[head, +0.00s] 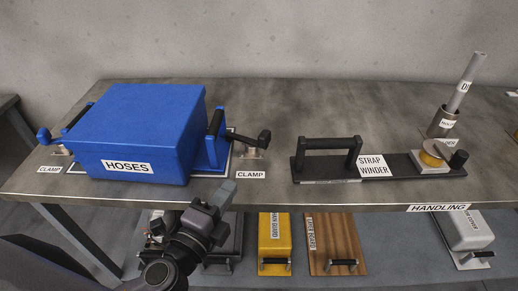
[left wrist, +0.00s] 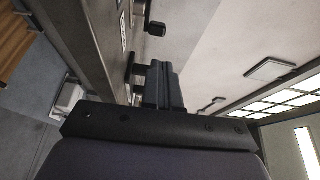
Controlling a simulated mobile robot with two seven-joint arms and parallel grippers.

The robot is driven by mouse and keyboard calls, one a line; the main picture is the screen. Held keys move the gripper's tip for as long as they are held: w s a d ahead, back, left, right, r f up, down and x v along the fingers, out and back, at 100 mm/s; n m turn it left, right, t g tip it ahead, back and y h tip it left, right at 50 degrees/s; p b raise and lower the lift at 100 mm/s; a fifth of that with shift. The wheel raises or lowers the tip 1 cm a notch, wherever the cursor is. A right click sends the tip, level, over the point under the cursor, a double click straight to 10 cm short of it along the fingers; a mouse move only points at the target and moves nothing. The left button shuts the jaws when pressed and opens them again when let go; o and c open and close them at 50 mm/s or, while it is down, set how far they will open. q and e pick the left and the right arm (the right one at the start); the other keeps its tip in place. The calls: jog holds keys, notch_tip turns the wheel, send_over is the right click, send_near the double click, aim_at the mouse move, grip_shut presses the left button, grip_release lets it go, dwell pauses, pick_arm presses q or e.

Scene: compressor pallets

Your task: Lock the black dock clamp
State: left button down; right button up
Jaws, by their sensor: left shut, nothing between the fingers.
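The black dock clamp (head: 250,141) sits at the right side of the blue HOSES box (head: 150,137), behind a CLAMP label (head: 250,174). Its black lever points right, with a knob (head: 264,137) at the end. My left gripper (head: 228,191) is shut and empty, in front of the box's lower right corner and short of the clamp, apart from it. Its closed fingers (left wrist: 163,86) also show in the left wrist view. A black knob (left wrist: 156,28) shows beyond them there; I cannot tell which part it belongs to. My right gripper is not in view.
A second clamp with a blue lever (head: 45,135) stands left of the box. A strap winder (head: 400,166) with a black handle lies to the right on the table (head: 330,108). Below the front edge are a yellow case (head: 274,240) and a wooden board (head: 335,240).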

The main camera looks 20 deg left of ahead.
aim_at(261, 141)
pick_arm(q)
jog(key=w, duration=0.4)
jog(key=w+d+p, duration=0.1)
jog(key=w, duration=0.4)
jog(key=w+d+p, duration=0.1)
jog(key=w, duration=0.3)
jog(key=shift+w, duration=0.35)
jog(key=shift+w+d+n+y, duration=0.2)
jog(key=shift+w+n+y, duration=0.2)
jog(key=shift+y, duration=0.3)
jog(key=shift+r+y, duration=0.25)
jog(key=shift+y, duration=0.05)
jog(key=shift+a, duration=0.1)
